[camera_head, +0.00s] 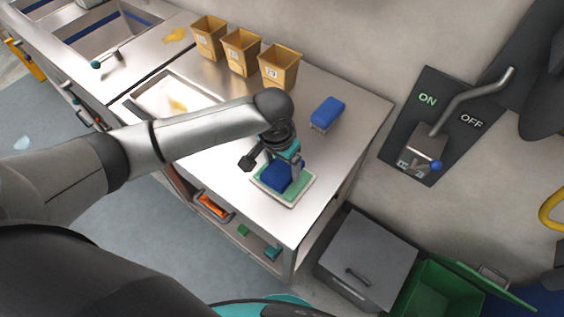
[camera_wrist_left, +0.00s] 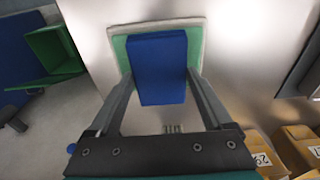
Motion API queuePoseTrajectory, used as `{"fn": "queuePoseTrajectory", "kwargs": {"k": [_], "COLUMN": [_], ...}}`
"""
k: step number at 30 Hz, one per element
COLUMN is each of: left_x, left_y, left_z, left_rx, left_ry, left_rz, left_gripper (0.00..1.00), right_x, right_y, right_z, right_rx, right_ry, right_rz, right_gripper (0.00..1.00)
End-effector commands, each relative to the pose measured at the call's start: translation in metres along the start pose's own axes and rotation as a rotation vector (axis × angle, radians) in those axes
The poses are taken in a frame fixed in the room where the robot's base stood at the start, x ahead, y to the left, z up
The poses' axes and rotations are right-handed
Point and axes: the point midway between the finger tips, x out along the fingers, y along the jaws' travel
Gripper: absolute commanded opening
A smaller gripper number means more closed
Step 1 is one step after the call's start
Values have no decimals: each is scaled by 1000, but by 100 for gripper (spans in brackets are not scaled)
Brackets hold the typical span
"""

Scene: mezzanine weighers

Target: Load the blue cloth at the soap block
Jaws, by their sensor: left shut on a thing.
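The blue cloth (camera_head: 273,179), a folded block shape, is in my left gripper (camera_head: 284,164), whose fingers are shut on its two sides. In the left wrist view the cloth (camera_wrist_left: 158,68) sits between the fingers, over a green slab with a pale rim (camera_wrist_left: 196,42). This green slab (camera_head: 291,190), apparently the soap block in its dish, lies near the table's front right corner. The cloth is over or on it; I cannot tell whether they touch. My right gripper is not in view.
A second blue block-like object (camera_head: 328,111) stands farther back on the steel table (camera_head: 345,165). Three tan bins (camera_head: 278,67) line the back edge. A shallow tray (camera_head: 150,92) lies left. A grey lidded box (camera_head: 365,255) and a green bin (camera_head: 435,290) stand below, right.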

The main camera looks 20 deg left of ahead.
Motion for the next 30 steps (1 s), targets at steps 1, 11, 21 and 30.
{"fn": "queuePoseTrajectory", "kwargs": {"k": [1,11,21,30], "left_x": [1,5,8,8], "left_y": [0,0,0,0], "left_z": [0,1,1,1], "left_rx": [0,0,0,0], "left_ry": [0,0,0,0], "left_rz": [0,0,0,1], "left_gripper": [39,39,39,39], "right_x": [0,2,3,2], "right_y": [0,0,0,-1], "right_z": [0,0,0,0], "right_rx": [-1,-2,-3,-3], "right_ry": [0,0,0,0], "right_rz": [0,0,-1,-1], "right_gripper": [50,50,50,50]}}
